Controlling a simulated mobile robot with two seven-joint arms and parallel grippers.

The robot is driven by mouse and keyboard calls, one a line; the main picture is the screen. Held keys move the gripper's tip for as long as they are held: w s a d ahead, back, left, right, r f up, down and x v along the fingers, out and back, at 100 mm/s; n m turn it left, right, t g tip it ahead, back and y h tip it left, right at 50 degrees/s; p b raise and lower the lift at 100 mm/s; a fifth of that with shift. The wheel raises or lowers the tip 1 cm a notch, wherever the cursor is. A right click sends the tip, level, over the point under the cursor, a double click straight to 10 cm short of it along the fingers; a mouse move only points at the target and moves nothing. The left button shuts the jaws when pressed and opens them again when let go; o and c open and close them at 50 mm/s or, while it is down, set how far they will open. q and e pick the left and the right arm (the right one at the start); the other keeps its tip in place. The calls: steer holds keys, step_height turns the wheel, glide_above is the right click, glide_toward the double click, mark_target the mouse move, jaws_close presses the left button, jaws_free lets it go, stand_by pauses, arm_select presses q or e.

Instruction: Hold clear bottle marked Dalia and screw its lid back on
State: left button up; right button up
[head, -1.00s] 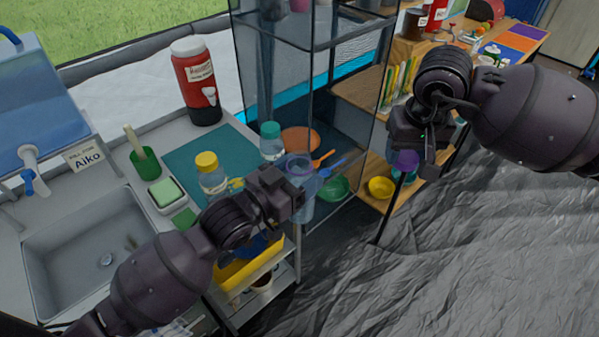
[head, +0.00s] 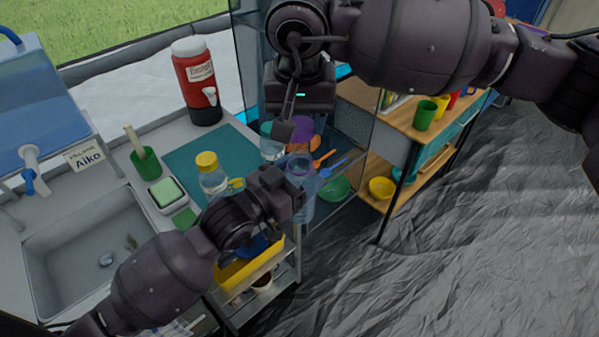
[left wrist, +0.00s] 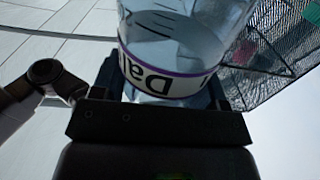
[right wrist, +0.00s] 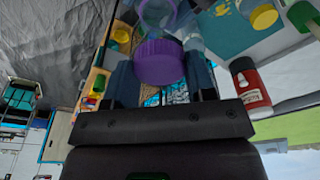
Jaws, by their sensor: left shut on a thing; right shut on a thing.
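The clear bottle (head: 301,208) is upright in my left gripper (head: 296,190), over the floor beside the counter. Its purple-edged label, showing "Dal" upside down, is plain in the left wrist view (left wrist: 160,76); the rest of the name is hidden. My right gripper (head: 292,130) is shut on the purple lid (head: 303,127) and holds it above the bottle's mouth. In the right wrist view the lid (right wrist: 159,62) sits between the fingers, with the bottle (right wrist: 156,12) beyond it. Lid and bottle appear apart; their exact alignment is unclear.
A yellow-capped bottle (head: 211,176) and a red dispenser (head: 196,82) stand on the counter. Another clear bottle (head: 270,147) is partly hidden behind my right gripper. A glass-sided shelf and wooden shelves with cups (head: 425,115) stand behind. Floor at right is clear.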

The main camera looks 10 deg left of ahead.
mark_target(299, 152)
steer(key=shift+a, duration=0.1)
stand_by(0.4)
steer(key=shift+f, duration=2)
steer(key=shift+f, duration=0.85)
steer(key=shift+f, duration=0.55)
